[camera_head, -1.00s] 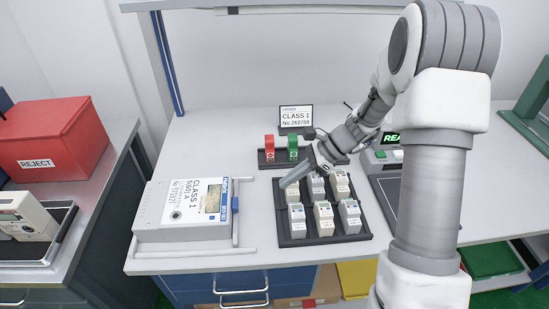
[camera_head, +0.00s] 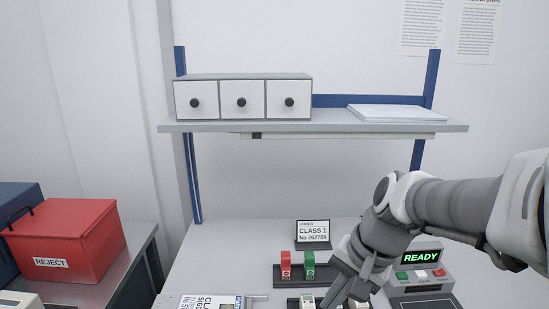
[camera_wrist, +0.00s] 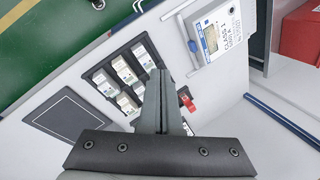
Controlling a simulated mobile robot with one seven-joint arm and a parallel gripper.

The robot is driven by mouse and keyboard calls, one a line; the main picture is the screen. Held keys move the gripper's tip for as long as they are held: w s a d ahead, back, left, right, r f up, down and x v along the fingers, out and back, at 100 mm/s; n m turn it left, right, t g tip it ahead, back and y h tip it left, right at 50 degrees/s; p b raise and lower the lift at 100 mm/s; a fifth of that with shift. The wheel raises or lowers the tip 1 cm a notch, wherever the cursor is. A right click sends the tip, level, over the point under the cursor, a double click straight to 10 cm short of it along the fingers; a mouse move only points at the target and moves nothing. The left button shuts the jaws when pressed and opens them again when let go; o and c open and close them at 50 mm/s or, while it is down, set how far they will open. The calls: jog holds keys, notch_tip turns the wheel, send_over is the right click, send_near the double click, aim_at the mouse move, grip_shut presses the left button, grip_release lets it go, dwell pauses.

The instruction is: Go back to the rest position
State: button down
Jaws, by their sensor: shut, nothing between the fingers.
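My gripper (camera_head: 333,296) is at the lower right of the head view, fingers pointing down and left, over the front of the bench. In the wrist view its fingers (camera_wrist: 160,76) are together with nothing between them. A black tray (camera_wrist: 91,75) of several small white meters (camera_wrist: 126,70) lies below the fingers. In the head view my gripper partly covers the meters, and the picture's bottom edge cuts them off. The large CLASS 1 meter (camera_wrist: 211,38) lies beside the tray; only its top edge (camera_head: 210,302) shows in the head view.
A READY device (camera_head: 420,278) stands right. A red REJECT bin (camera_head: 65,242) is left. A shelf (camera_head: 330,127) with drawers (camera_head: 242,98) spans above the bench.

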jog(key=s+d+r+n+t+h+p, duration=0.1)
jog(key=s+d+r+n+t+h, duration=0.2)
jog(key=s+r+n, duration=0.3)
jog(key=s+d, duration=0.1)
jog(key=s, duration=0.2)
jog(key=shift+n+t, duration=0.3)
jog(key=shift+t, duration=0.1)
dwell(0.5)
